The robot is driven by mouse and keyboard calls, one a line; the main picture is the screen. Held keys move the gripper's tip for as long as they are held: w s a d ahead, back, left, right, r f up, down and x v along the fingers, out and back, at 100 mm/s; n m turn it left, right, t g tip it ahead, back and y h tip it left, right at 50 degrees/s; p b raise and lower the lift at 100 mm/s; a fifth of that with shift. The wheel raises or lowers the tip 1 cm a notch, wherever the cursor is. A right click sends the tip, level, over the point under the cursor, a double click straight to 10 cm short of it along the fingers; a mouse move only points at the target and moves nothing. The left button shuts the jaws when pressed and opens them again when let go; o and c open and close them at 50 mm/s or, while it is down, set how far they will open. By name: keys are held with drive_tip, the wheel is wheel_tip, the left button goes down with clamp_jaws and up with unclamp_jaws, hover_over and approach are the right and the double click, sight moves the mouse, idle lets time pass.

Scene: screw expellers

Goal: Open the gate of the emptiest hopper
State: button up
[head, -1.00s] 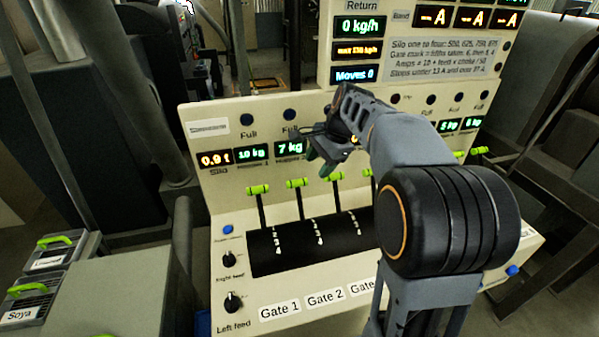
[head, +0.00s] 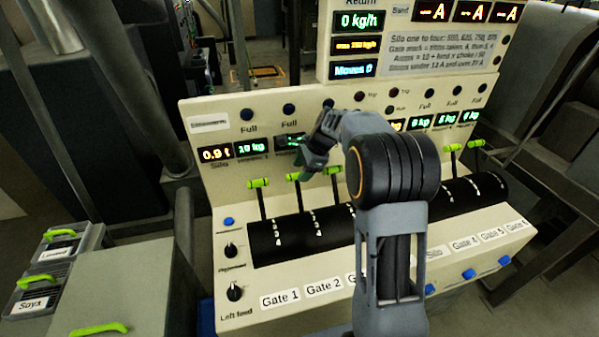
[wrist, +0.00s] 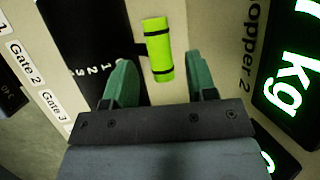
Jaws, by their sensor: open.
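Bright green gate levers rise from a black slotted drum (head: 275,242). The first lever handle (head: 258,184) and the third (head: 333,170) flank my gripper (head: 308,170), which is open at the second lever handle (head: 293,177). In the wrist view one green handle (wrist: 159,50) lies ahead of and between the two green fingers (wrist: 162,82), with nothing held. The label ending "opper 2" (wrist: 248,50) is beside it. The hopper 1 display (head: 251,149) reads 10 kg. The hopper 2 display (head: 289,141) is mostly covered by my gripper; right-hand readings are small, some hidden.
The silo display (head: 216,152) reads 0.9 t. Gate labels (head: 325,287) line the front edge. Knobs (head: 234,291) and a blue button (head: 228,221) sit at left. An upper panel (head: 354,42) stands behind. Bins (head: 35,290) with green handles are at lower left.

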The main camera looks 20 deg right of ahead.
drive_tip(key=shift+x, duration=1.15)
drive_tip(key=shift+r, duration=0.1)
clamp_jaws()
